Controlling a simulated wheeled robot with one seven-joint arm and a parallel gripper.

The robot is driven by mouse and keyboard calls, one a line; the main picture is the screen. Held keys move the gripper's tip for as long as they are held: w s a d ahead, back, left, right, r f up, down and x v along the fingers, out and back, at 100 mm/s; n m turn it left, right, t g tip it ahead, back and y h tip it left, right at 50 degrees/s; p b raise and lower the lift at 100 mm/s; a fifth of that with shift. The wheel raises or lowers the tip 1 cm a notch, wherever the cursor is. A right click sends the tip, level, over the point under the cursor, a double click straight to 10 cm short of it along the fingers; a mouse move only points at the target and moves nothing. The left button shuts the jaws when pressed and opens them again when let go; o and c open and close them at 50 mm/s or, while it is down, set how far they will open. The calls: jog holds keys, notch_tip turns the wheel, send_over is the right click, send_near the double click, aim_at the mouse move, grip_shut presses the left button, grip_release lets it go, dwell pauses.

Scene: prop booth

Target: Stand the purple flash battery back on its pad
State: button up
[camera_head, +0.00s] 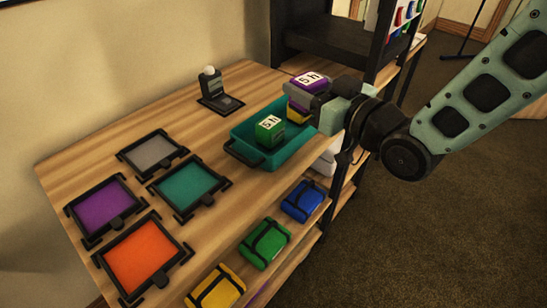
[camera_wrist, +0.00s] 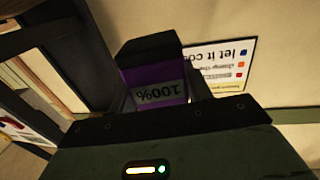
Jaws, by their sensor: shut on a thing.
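The purple flash battery (camera_head: 307,81) is in my gripper (camera_head: 309,92), raised at the right end of the teal tray. Its white-labelled end faces up in the head view. In the wrist view the purple battery (camera_wrist: 155,88) has a black end and a "100%" label that reads upside down. My gripper (camera_wrist: 158,103) is shut on it. The purple pad (camera_head: 103,207) lies empty in its black frame at the left of the table, well away from my gripper.
The teal tray (camera_head: 247,155) holds a green battery (camera_head: 269,131) and a yellow one (camera_head: 297,111), partly hidden below my gripper. Grey (camera_head: 152,153), teal (camera_head: 188,186) and orange (camera_head: 141,257) pads lie empty around the purple pad. A charger-like stand (camera_head: 216,90) is at the back; several cases line a lower shelf.

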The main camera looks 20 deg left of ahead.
jog(key=s+a+r+n+g+y, duration=0.1)
jog(key=s+a+n+g, duration=0.1)
jog(key=s+a, duration=0.2)
jog(key=shift+s+a+r+g, duration=0.3)
jog(key=shift+s+a+g, duration=0.1)
jog(key=shift+s, duration=0.5)
notch_tip(320, 180, down, 10)
jog(key=shift+r+b, duration=0.2)
jog(key=shift+b, duration=0.1)
jog(key=shift+f, duration=0.25)
jog(key=o, duration=1.3)
jog(key=shift+r, duration=0.1)
